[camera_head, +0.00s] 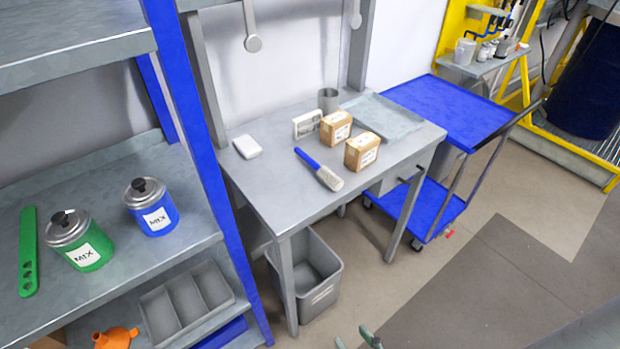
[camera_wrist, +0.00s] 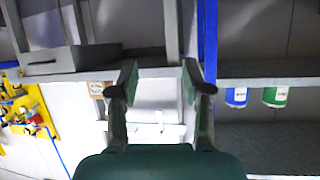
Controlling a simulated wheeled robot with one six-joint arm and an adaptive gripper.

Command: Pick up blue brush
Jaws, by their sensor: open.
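The blue brush (camera_head: 309,160) lies on the grey workbench (camera_head: 285,200), near its middle. Its blue handle points to the back left and its pale bristle head to the front right. My gripper (camera_head: 356,341) shows only as green fingertips at the bottom edge of the head view, well short of the bench and apart from the brush. In the wrist view my gripper (camera_wrist: 160,80) is open with nothing between its fingers. That view looks upside down, and I cannot make out the brush in it.
Two cardboard boxes (camera_head: 362,151) stand right of the brush. A white block (camera_head: 247,146), a grey cup (camera_head: 328,99) and a shallow tray (camera_head: 390,118) are also on the bench. A shelf with green (camera_head: 80,240) and blue (camera_head: 151,206) cans stands left; a blue cart (camera_head: 440,110) stands right.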

